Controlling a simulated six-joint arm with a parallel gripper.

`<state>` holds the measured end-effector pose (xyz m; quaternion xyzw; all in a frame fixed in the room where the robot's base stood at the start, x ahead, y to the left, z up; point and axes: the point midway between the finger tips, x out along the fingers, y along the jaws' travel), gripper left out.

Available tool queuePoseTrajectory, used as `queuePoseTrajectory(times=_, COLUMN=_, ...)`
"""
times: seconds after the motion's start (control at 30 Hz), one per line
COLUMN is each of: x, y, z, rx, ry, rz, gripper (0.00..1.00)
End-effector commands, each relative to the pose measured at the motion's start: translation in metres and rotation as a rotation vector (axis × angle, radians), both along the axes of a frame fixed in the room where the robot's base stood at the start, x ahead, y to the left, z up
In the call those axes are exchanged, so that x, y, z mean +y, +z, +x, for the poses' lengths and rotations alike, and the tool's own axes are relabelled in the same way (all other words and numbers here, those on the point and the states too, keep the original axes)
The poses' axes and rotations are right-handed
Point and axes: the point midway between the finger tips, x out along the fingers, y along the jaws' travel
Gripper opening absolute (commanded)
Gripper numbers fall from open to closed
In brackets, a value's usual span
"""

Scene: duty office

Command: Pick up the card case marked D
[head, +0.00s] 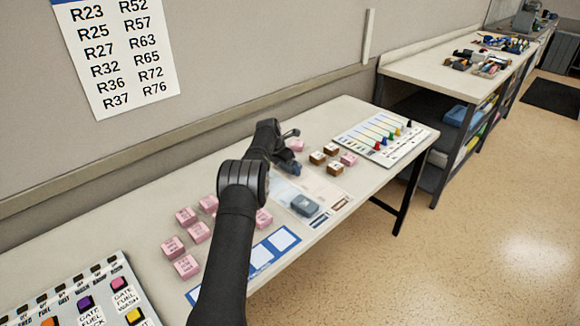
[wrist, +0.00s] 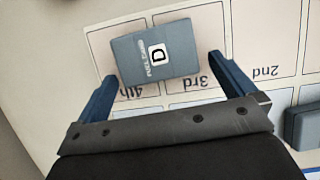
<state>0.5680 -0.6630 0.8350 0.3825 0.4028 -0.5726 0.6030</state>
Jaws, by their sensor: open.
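The card case marked D (wrist: 153,53) is a flat blue-grey block with a white letter label, in the upper middle of the wrist view. It lies slightly turned on a white printed sheet (wrist: 262,35), over the spaces marked 4th and 3rd. My gripper (wrist: 162,68) is open, its blue fingers on either side of the case with gaps showing; I cannot tell its height above it. In the head view my gripper (head: 290,166) is over the middle of the table, and I cannot make out the D case there.
Another blue-grey case (wrist: 304,125) is at the wrist view's right edge; a similar one (head: 305,205) shows in the head view. Pink blocks (head: 199,232) lie left, brown blocks (head: 318,157) right. A board with coloured pegs (head: 378,137) stands at the table's far end.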

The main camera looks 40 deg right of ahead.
Motion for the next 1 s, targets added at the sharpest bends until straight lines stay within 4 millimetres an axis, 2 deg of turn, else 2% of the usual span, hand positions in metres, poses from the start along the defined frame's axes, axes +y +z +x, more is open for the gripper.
queuePoseTrajectory(times=0.13, x=0.000, y=0.000, z=0.000, rx=0.000, ry=0.000, rz=0.000, gripper=1.00)
queuePoseTrajectory(times=0.17, x=0.000, y=0.000, z=0.000, rx=0.000, ry=0.000, rz=0.000, gripper=0.96)
queuePoseTrajectory(times=0.37, x=0.000, y=0.000, z=0.000, rx=0.000, ry=0.000, rz=0.000, gripper=0.57)
queuePoseTrajectory(times=0.4, x=0.000, y=0.000, z=0.000, rx=0.000, ry=0.000, rz=0.000, gripper=0.54)
queuePoseTrajectory(times=0.77, x=0.000, y=0.006, z=0.001, rx=-0.001, ry=0.000, rz=-0.002, gripper=0.54)
queuePoseTrajectory(times=0.93, x=0.000, y=0.024, z=0.001, rx=-0.002, ry=0.001, rz=-0.002, gripper=0.54)
queuePoseTrajectory(times=1.0, x=-0.001, y=0.038, z=0.001, rx=-0.003, ry=0.000, rz=-0.003, gripper=0.54)
